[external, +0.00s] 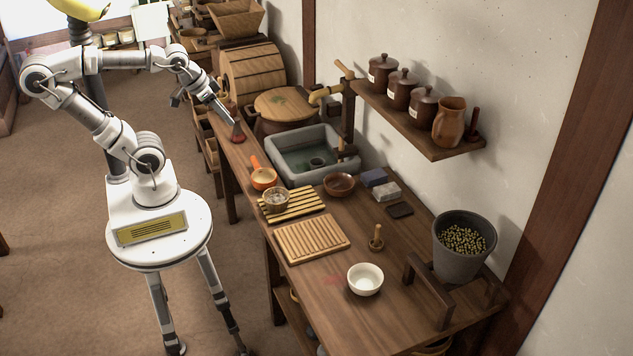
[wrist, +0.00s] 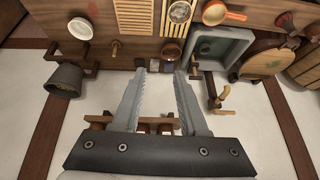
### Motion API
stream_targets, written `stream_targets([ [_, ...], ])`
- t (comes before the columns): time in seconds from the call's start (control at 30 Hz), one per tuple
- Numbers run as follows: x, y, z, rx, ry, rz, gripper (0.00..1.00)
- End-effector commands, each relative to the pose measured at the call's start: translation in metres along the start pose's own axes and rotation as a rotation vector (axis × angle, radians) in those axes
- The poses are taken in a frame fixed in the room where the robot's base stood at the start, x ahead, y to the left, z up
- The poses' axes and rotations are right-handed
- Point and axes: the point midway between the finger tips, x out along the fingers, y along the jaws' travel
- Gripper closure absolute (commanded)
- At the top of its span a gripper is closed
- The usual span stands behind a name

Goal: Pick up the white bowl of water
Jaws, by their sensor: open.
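The white bowl (external: 365,279) stands upright on the bare front part of the wooden counter (external: 330,315). It also shows at the upper left of the wrist view (wrist: 80,28). Its inside looks pale, and I cannot tell whether there is water in it. My gripper (external: 230,118) is raised near the far left part of the counter, well away from the bowl. In the wrist view my gripper (wrist: 160,72) has its two fingers spread apart with nothing held between them.
A ribbed wooden board (external: 312,239) lies behind the bowl, with a slatted rack and small cup (external: 276,199) beyond. An orange pan (external: 263,178), brown bowl (external: 339,184) and stone sink (external: 312,155) stand farther back. A grey bucket (external: 463,245) stands right of the bowl. A jar shelf (external: 420,125) overhangs.

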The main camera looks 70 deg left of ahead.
Motion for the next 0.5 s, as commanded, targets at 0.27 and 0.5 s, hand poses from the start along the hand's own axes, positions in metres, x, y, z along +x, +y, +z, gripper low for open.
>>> stream_targets([
  [0.27,0.103,-0.025,-0.059,0.233,0.158,-0.171,0.57],
  [0.5,0.202,0.000,-0.105,0.524,0.321,-0.143,0.57],
])
